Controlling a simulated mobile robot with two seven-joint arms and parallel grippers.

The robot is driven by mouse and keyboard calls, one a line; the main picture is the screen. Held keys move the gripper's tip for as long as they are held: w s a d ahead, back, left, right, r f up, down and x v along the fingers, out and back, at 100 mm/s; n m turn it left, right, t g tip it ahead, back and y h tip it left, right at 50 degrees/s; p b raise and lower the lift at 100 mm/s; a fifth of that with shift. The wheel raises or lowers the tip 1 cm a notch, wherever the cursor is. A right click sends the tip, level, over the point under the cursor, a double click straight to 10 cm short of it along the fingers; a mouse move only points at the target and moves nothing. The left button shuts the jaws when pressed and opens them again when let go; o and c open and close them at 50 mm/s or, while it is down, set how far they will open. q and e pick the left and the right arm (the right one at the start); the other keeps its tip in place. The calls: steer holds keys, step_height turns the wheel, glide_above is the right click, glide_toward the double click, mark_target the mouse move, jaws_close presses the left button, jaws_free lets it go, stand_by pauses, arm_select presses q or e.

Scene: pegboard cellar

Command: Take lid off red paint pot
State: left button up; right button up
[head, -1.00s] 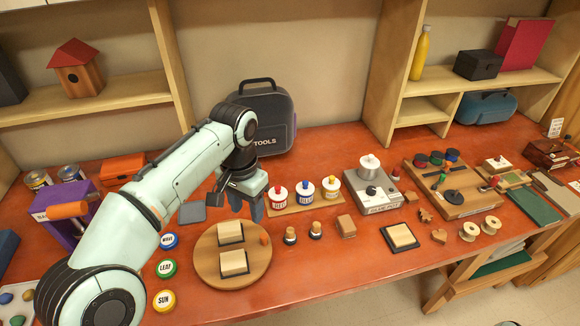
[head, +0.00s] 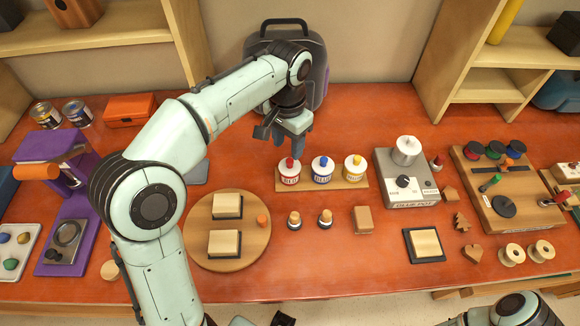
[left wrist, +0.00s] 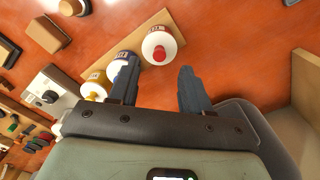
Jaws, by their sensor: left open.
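The red paint pot (head: 289,171) is a white pot with a red label and a red knob on its lid. It stands upright at the left end of a wooden strip (head: 345,184), beside the blue pot (head: 322,169) and the yellow pot (head: 355,168). My left gripper (head: 287,142) is open and empty, just behind and above the red pot. In the left wrist view, the red pot (left wrist: 159,46) shows just beyond the gap between the open fingers (left wrist: 158,80), its lid on. The blue pot (left wrist: 122,66) is close to one finger there. My right gripper is not in view.
A black tool case (head: 315,75) stands behind the left gripper. A round wooden board (head: 205,257) with two blocks lies front left. Two small pegs (head: 295,220) stand in front of the strip. A grey glue pot unit (head: 410,190) stands to its right.

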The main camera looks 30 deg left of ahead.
mark_target(290, 161)
arm_select(q)
steer(key=shift+w+f, duration=0.15)
steer(key=shift+f, duration=0.6)
step_height(290, 161, down, 5)
steer(key=shift+w+f+b, duration=0.1)
steer(key=shift+w+b, duration=0.05)
steer(key=shift+b, duration=0.35)
steer(key=shift+d, duration=0.1)
jaws_close()
